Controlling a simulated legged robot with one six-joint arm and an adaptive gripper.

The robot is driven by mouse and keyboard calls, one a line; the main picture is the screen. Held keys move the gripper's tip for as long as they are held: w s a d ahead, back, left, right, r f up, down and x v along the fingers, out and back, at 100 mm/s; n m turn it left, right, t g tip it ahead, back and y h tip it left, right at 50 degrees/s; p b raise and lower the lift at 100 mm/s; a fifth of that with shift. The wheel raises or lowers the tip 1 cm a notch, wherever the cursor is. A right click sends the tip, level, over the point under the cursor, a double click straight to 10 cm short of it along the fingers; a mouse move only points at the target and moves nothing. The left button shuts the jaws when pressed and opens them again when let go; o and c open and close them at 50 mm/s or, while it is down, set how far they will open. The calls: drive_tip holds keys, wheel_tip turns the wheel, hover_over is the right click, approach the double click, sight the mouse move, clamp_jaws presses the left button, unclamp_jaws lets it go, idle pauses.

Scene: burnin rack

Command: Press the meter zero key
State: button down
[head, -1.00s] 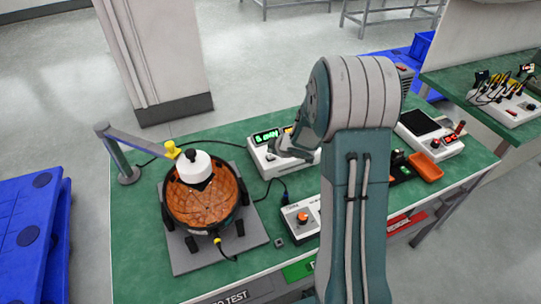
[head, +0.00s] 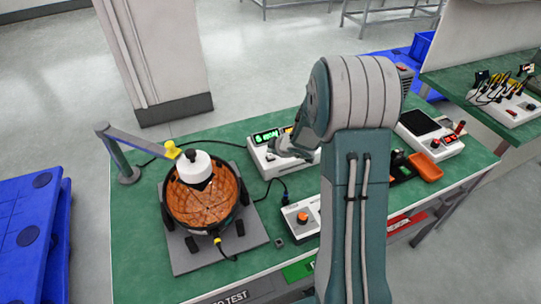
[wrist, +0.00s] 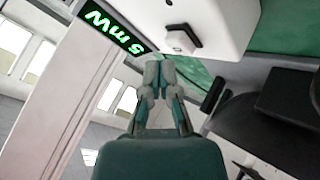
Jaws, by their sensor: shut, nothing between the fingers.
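The meter is a white box (head: 258,163) on the green bench, with a lit green display (head: 266,136). In the wrist view its display (wrist: 113,29) is tilted and partly cut off, with "mW" readable. A pale raised key (wrist: 181,42) sits on the white face beside the display; its label cannot be read. My gripper (wrist: 159,60) is shut and empty, its fingertips beside the key at its lower left. Contact with the key cannot be told. In the head view my gripper (head: 290,150) is in front of the meter, with its tips unclear.
A round copper-coloured fixture (head: 205,205) with a white cap stands on a grey plate at left, under a post arm (head: 140,143). A white box with an orange knob (head: 302,217) is in front of the meter. An orange tray (head: 426,167) lies to the right.

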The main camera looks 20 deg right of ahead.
sight(272, 156)
drive_tip(key=shift+f, duration=0.1)
drive_tip(key=shift+f, duration=0.3)
drive_tip(key=shift+f, duration=0.45)
idle(0.7)
drive_tip(key=shift+r, duration=0.9)
drive_tip(key=shift+r, duration=0.1)
drive_tip(key=shift+r, duration=2.4)
